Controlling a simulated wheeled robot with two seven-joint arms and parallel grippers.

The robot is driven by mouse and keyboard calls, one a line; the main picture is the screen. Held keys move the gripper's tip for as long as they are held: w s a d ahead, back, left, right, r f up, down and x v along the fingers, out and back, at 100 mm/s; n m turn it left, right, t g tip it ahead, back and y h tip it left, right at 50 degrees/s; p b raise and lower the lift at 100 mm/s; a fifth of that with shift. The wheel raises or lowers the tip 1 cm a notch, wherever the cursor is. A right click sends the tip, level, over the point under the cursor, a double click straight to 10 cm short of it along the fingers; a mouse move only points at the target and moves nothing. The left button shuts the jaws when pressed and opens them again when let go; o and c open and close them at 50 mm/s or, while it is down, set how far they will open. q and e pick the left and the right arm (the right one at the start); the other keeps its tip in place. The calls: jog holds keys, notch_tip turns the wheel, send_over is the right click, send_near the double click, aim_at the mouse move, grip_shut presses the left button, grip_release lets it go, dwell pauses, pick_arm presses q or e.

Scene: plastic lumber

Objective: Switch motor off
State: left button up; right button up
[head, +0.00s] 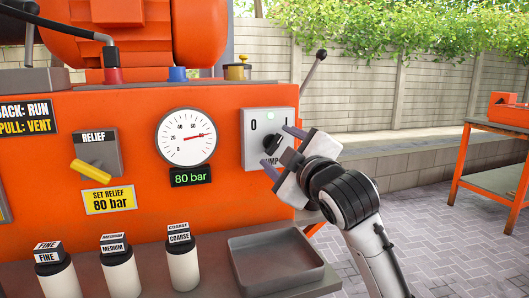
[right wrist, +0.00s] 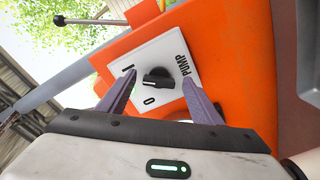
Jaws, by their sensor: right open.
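The pump switch is a white plate (head: 256,152) on the orange machine, marked O, I and PUMP. Its black rotary knob (head: 269,143) also shows in the right wrist view (right wrist: 158,78). The knob's bar seems to lie closer to the I mark than to the O, with a faint green spot at the plate's top. My right gripper (head: 281,148) is open in front of the plate. In the right wrist view its two purple fingers (right wrist: 159,80) stand to either side of the knob, with gaps; contact is not visible. My left gripper is out of view.
A round gauge (head: 187,136) points near 80 above a green "80 bar" display (head: 191,177). A yellow relief handle (head: 91,171) sits left. Several labelled canisters and a grey tray (head: 277,262) stand below. A lever (head: 314,70) rises behind the switch. Paving lies right.

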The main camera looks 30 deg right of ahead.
jog(key=shift+w+d, duration=0.15)
jog(key=shift+w, duration=0.25)
jog(key=shift+c, duration=0.2)
jog(key=c, duration=1)
